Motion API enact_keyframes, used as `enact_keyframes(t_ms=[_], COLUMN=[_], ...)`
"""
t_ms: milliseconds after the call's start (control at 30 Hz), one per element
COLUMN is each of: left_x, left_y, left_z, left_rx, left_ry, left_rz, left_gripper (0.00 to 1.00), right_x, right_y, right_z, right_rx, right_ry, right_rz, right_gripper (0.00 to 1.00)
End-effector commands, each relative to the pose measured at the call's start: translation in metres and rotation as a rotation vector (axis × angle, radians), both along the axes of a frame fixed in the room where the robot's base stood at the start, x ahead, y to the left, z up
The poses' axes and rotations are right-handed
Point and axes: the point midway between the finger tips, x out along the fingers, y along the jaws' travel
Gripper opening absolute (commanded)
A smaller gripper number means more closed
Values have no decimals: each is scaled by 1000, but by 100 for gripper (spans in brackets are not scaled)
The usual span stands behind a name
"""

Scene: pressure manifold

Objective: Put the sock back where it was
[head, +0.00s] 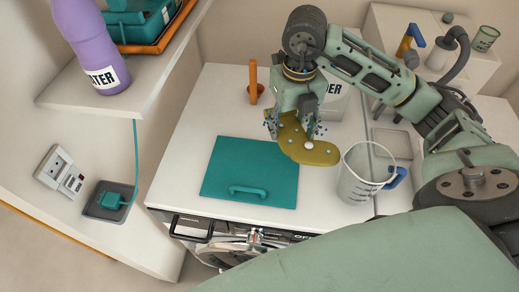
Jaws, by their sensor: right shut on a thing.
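A mustard-yellow sock (312,153) with a small pale round spot near its lower end is in my right gripper (292,128). The gripper points down over the white countertop and its fingers are on either side of the sock's upper part. The sock's lower end hangs toward the front, over or near the right edge of a teal panel. Whether the sock touches the surface, I cannot tell. My left gripper is not in view.
The flat teal panel (235,168) with a handle lies on the countertop (190,125). A clear measuring jug (360,180) stands right of the sock. A white box (336,103) and an orange upright piece (254,82) stand behind. Below the counter is a washing machine (238,250).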

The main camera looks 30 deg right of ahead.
Motion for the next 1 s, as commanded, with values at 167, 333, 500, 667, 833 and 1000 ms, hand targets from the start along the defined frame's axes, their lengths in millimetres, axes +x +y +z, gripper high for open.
enact_keyframes(t_ms=[167,333,500,667,833,1000], left_x=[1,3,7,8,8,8], left_y=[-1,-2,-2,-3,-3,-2], left_z=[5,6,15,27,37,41], left_rx=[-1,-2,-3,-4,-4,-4], left_ry=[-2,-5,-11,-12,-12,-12], left_rz=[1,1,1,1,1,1], left_gripper=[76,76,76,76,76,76], right_x=[1,2,15,41,67,83], right_y=[-12,-17,-4,22,47,61], right_z=[3,3,-5,-26,-48,-63], right_rx=[-3,-5,-1,-1,-3,-4], right_ry=[5,7,11,12,11,8], right_rz=[-297,-444,-475,-472,-472,-472], right_gripper=[29,29,29,29,29,29])
